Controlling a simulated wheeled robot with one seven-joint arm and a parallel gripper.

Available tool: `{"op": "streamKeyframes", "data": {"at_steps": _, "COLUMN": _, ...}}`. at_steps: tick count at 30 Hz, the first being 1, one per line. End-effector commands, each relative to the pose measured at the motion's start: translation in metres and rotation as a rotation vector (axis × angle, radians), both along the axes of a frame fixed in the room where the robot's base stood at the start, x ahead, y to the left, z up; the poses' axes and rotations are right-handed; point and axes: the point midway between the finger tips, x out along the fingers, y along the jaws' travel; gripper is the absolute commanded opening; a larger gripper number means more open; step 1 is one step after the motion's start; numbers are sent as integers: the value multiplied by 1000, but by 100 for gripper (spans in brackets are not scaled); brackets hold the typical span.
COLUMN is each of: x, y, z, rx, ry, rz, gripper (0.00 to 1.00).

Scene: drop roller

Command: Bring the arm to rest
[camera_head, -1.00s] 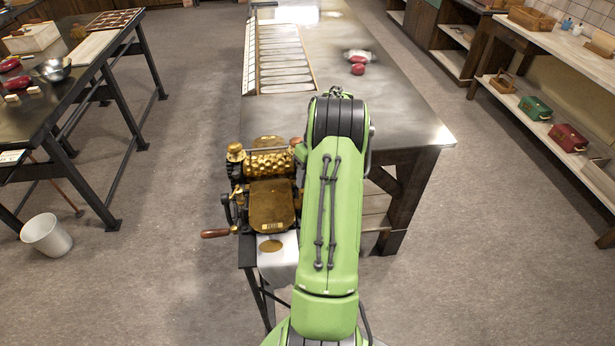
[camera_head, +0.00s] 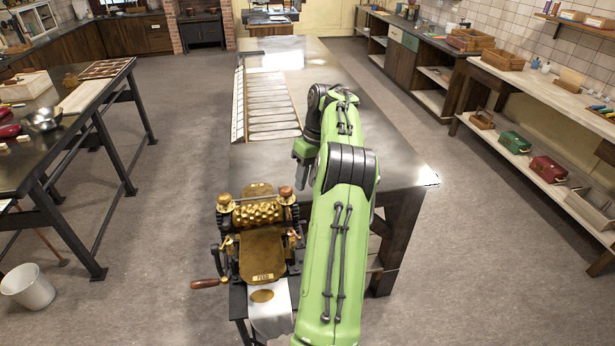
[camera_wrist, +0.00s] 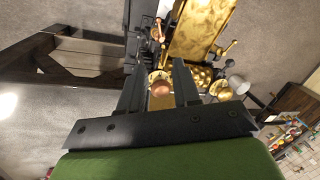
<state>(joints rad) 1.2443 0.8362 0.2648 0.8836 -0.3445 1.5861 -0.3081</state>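My green arm (camera_head: 335,250) is bent and reaches up over the near end of the metal-topped table. The brass drop roller (camera_head: 262,252) stands at the table's near left corner, left of my arm. It also shows in the wrist view (camera_wrist: 200,30). I see nothing held between the fingers.
The long metal table (camera_head: 400,165) carries a tray of pale strips (camera_head: 270,105). The roller's crank handle (camera_head: 205,284) sticks out left. A black table stands left, with a white bucket (camera_head: 28,288) below it. Shelves (camera_head: 560,170) line the right. Grey floor lies open on both sides.

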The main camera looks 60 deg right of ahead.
Motion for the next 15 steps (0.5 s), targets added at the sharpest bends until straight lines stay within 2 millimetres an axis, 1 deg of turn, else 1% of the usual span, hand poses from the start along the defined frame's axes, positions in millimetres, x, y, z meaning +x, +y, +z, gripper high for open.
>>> {"op": "streamKeyframes", "data": {"at_steps": 13, "x": 0, "y": 0, "z": -2, "rx": 0, "ry": 0, "rz": 0, "gripper": 32}}
{"op": "streamKeyframes", "data": {"at_steps": 15, "x": 5, "y": 6, "z": 1, "rx": -6, "ry": 0, "rz": 9, "gripper": 32}}
